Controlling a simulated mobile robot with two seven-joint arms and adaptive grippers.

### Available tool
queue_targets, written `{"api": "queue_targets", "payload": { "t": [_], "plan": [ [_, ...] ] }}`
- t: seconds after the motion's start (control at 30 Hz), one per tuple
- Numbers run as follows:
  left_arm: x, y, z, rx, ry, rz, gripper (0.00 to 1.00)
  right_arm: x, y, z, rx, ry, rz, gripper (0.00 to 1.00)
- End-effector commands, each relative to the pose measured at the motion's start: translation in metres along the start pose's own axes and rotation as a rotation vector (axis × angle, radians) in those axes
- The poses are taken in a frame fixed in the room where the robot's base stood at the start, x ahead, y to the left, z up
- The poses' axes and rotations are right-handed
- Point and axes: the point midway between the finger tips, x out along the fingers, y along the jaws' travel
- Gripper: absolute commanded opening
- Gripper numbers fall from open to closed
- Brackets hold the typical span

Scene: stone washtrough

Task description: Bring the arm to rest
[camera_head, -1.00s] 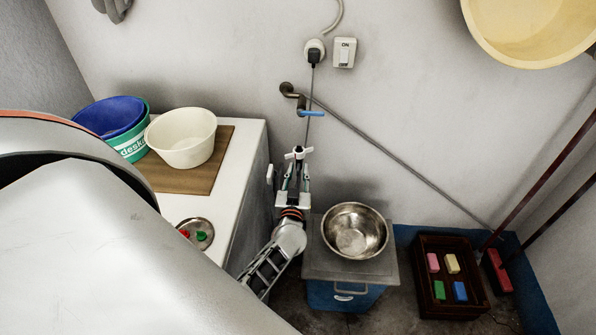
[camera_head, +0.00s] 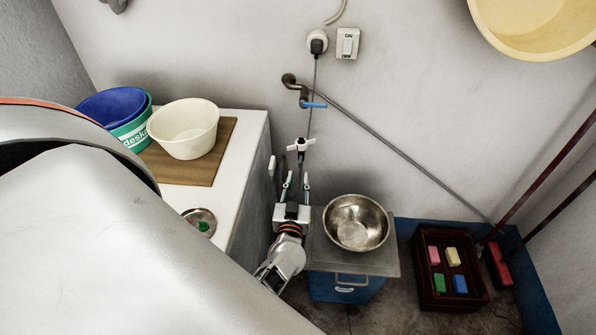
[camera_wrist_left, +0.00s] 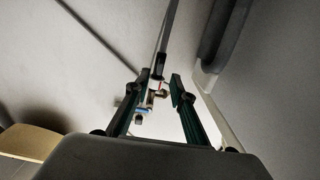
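My left gripper (camera_head: 297,182) is low beside the wall, left of the steel bowl (camera_head: 356,222). Its two fingers stand apart with nothing gripped between them. A tap with a white cross handle (camera_head: 301,144) is just beyond the fingertips, and a gap shows between handle and fingers. In the left wrist view the fingers (camera_wrist_left: 158,90) are also spread, with the pipe and a blue-handled valve seen between them further off. The grey shell of my own arm fills the lower left of the head view. My right gripper is not in view.
The white counter (camera_head: 255,125) at left holds the cream tub (camera_head: 184,128) and blue basin (camera_head: 110,104). The bowl stands on a lidded blue box (camera_head: 345,288). A blue-handled valve (camera_head: 312,104) is on the wall above. A dark crate (camera_head: 430,300) with coloured blocks is at right.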

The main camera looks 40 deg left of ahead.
Motion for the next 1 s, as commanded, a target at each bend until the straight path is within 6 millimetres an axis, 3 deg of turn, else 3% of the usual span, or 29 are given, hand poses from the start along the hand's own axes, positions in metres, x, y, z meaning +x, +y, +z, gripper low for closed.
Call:
{"api": "queue_targets", "payload": {
  "t": [0.43, 0.57, 0.67, 0.8, 0.9, 1.0],
  "plan": [
    [-0.001, 0.001, 0.000, 0.005, 0.001, 0.012, 0.24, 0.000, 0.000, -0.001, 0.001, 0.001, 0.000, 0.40],
    [-0.017, 0.019, -0.002, 0.038, 0.000, 0.138, 0.24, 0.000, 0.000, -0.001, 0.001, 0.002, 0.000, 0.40],
    [-0.051, 0.048, 0.005, 0.090, -0.037, 0.331, 0.24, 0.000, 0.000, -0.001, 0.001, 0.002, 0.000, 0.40],
    [-0.130, 0.079, 0.035, 0.191, -0.182, 0.599, 0.24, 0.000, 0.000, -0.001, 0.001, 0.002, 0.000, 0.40],
    [-0.183, 0.084, 0.058, 0.258, -0.301, 0.715, 0.24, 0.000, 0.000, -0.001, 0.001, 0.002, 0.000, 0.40],
    [-0.224, 0.079, 0.074, 0.313, -0.401, 0.775, 0.24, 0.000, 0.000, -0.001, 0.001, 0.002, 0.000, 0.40]
  ]
}}
